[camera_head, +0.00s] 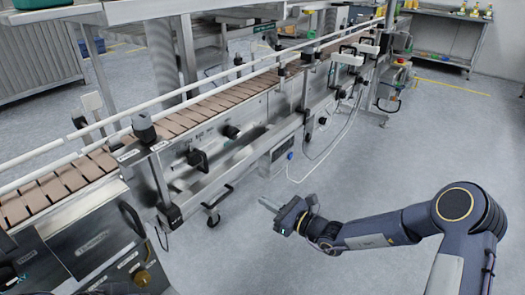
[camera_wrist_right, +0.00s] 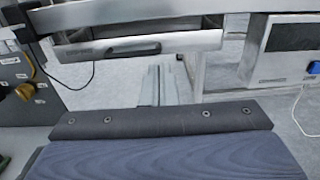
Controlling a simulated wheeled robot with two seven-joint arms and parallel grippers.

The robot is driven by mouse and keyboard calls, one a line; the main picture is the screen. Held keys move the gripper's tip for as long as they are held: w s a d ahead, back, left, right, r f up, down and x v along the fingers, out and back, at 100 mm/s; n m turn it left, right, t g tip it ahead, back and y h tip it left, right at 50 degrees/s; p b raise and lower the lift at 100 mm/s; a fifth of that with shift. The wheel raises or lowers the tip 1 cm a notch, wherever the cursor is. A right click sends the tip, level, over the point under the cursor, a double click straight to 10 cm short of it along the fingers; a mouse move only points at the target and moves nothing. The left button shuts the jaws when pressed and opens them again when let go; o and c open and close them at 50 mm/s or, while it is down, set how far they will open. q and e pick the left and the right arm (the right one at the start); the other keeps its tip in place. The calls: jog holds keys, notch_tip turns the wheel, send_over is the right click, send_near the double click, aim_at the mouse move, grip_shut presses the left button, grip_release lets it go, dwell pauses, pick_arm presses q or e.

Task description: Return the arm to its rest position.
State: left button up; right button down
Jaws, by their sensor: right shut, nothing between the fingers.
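My right arm (camera_head: 380,230) comes in from the right in the head view, bent at a dark elbow joint. Its gripper (camera_head: 268,203) points left toward the conveyor machine and is clear of it, over the grey floor. In the right wrist view the two metal fingers (camera_wrist_right: 156,86) lie side by side, shut, with nothing between them. My left gripper is not in the head view.
A long conveyor (camera_head: 190,120) with a brown slatted belt and white guide rails runs from lower left to upper right. A control panel (camera_head: 100,245) with knobs stands lower left. A shelf table (camera_head: 440,35) stands far right. The floor (camera_head: 400,150) between is clear.

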jog(key=s+d+r+n+g+h, duration=0.1)
jog(key=s+d+r+n+g, duration=0.25)
jog(key=s+r+n, duration=0.4)
jog(key=s+d+r+n+g, duration=0.2)
jog(key=s+r+n+g, duration=0.2)
jog(key=s+n, duration=0.5)
jog(key=s+d+f+n+t+h, duration=0.3)
jog(key=s+d+n+h, duration=0.55)
jog(key=s+d, duration=0.8)
notch_tip(320, 180, up, 26)
jog(key=s+a+m+h+p, duration=0.1)
jog(key=p, duration=2.6)
jog(key=shift+a+r, duration=0.25)
jog(key=shift+a, duration=0.05)
jog(key=shift+g, duration=0.25)
